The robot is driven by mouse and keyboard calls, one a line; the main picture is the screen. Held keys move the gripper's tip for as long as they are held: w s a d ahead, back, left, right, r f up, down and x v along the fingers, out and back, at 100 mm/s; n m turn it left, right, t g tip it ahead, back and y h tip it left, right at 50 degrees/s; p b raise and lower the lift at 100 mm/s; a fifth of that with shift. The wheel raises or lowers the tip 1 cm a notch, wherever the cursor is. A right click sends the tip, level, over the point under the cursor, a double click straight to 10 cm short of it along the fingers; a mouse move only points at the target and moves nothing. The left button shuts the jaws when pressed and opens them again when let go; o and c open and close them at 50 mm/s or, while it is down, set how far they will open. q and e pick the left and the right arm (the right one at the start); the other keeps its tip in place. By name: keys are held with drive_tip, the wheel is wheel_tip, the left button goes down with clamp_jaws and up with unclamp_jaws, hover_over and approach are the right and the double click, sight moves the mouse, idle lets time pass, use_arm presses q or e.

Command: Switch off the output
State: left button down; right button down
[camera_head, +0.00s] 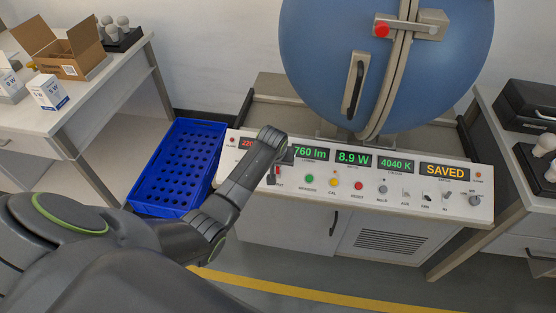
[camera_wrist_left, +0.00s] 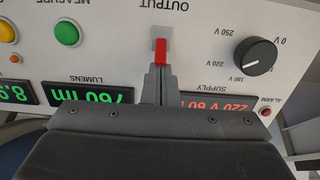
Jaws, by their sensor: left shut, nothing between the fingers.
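The output switch is a small red lever on a pale plate, under the word OUTPUT in the left wrist view (camera_wrist_left: 161,49). My left gripper (camera_wrist_left: 158,70) is shut and empty, its fingertips right at the lever's near end. Whether they touch it I cannot tell. In the head view my left arm reaches over the left part of the white control panel (camera_head: 330,186), and the gripper hides part of the panel there. The displays read 760 lm, 8.9 W, 4040 K and SAVED. The supply display is lit red. My right gripper is not in view.
A supply knob (camera_wrist_left: 255,55) and a green measure button (camera_wrist_left: 67,32) flank the switch. A blue sphere (camera_head: 385,70) stands behind the panel. A blue crate (camera_head: 150,192) is to the left. Side tables hold cartons (camera_head: 72,55) and a black case (camera_head: 528,105).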

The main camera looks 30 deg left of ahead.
sight(277, 168)
use_arm(q)
drive_tip(key=shift+s+d+t+p, duration=0.15)
drive_tip(key=shift+s+t+p, duration=0.3)
drive_tip(key=shift+t, duration=0.25)
drive_tip(key=shift+s+d+f+t+y, duration=0.15)
drive_tip(key=shift+s+t+y, duration=0.3)
drive_tip(key=shift+t, duration=0.25)
drive_tip(key=shift+s+f+t+b, duration=0.2)
drive_tip(key=shift+t+b, duration=0.15)
drive_tip(key=shift+t, duration=0.15)
drive_tip(key=t+b, duration=0.1)
drive_tip(key=b, duration=0.1)
drive_tip(key=s+f+t+y+b, duration=0.1)
drive_tip(key=shift+d+t+b, duration=0.15)
drive_tip(key=shift+t+b, duration=0.2)
drive_tip(key=shift+t, duration=0.05)
drive_tip(key=shift+r+p, duration=0.4)
drive_tip(key=shift+r, duration=0.25)
drive_tip(key=shift+s+d+r+p, duration=0.2)
drive_tip(key=shift+s+p, duration=0.5)
